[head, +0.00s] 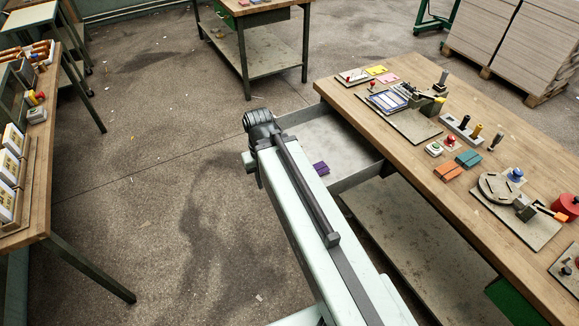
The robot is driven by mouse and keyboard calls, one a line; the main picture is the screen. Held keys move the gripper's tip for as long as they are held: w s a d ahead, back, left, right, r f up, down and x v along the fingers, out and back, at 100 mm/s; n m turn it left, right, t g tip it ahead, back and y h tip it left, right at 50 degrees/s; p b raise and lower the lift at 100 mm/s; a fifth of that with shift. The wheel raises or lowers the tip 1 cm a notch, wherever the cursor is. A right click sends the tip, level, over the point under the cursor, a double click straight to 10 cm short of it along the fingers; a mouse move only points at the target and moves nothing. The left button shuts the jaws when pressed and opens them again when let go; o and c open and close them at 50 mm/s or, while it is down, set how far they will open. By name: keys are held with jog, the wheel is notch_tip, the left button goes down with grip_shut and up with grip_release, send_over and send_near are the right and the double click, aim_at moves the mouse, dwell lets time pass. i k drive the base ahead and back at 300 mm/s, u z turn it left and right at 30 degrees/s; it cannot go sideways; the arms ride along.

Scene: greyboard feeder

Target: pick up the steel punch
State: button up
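A pale rack (455,127) on the right workbench holds several upright pieces. One is black (465,121), one is brass-yellow (477,130), and one at the near right end is grey and steel-like (496,140). The grey one looks like the steel punch, but it is too small to be sure. My arm reaches up from the bottom of the head view, and its dark end (260,128) is left of the bench, well away from the rack. My gripper's fingers cannot be made out, and nothing held is visible.
The right workbench (430,180) has an open drawer (345,145) with a purple piece (321,168). Near the rack are orange blocks (448,172), teal blocks (468,158) and a round fixture (497,187). Another bench stands left; the floor (150,190) between is clear.

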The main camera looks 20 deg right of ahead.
aim_at(497, 140)
jog(key=u, duration=0.05)
jog(key=k, duration=0.2)
jog(key=z, duration=0.1)
jog(key=i, duration=0.25)
jog(key=z, duration=1.95)
jog(key=k, duration=0.5)
jog(key=z, duration=0.2)
jog(key=i, duration=0.45)
jog(key=u, duration=0.05)
